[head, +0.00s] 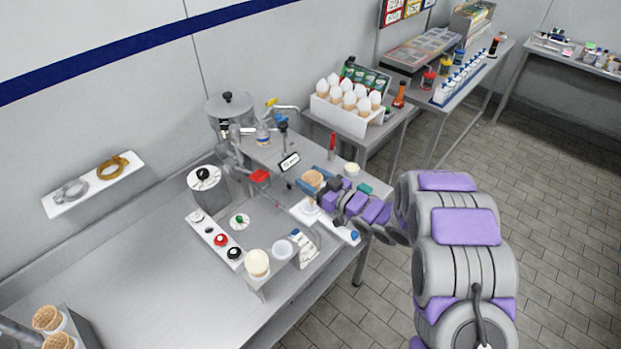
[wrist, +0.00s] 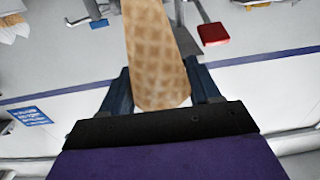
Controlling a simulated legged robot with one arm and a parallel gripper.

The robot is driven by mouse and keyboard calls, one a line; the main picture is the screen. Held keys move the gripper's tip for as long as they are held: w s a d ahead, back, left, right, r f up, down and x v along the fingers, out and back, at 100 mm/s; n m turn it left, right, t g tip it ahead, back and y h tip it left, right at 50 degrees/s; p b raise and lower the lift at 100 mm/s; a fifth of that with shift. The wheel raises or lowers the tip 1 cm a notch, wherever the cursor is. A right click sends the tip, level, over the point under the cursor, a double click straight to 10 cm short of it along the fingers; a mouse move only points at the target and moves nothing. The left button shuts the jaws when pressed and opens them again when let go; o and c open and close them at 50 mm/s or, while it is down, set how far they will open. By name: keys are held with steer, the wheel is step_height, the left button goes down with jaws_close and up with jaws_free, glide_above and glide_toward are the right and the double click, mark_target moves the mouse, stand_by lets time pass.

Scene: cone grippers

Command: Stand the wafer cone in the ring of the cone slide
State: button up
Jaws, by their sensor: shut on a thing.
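The tan wafer cone (head: 312,178) is between the blue fingers of my gripper (head: 317,184), which is shut on it. In the wrist view the waffle-patterned cone (wrist: 158,50) runs up from between the fingers of my gripper (wrist: 160,92). In the head view it looks roughly upright, with its wide end up. A white slide plate (head: 338,227) lies just below the gripper. A small pale round part (head: 310,208), perhaps the ring, shows under the cone. Whether the cone's tip touches it or is inside it I cannot tell.
A white panel with red and black knobs (head: 221,240) and a cream-topped cup (head: 257,263) stand to the left. A red block (head: 260,176) and a metal dispenser (head: 230,115) are behind. More wafer cones (head: 47,318) sit at lower left. The steel counter (head: 170,290) is bare in front.

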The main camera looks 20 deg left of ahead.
steer(key=shift+a, duration=0.3)
stand_by(0.5)
steer(key=shift+f+b, duration=0.3)
steer(key=shift+f, duration=1.2)
steer(key=o, duration=0.8)
steer(key=shift+d, duration=0.1)
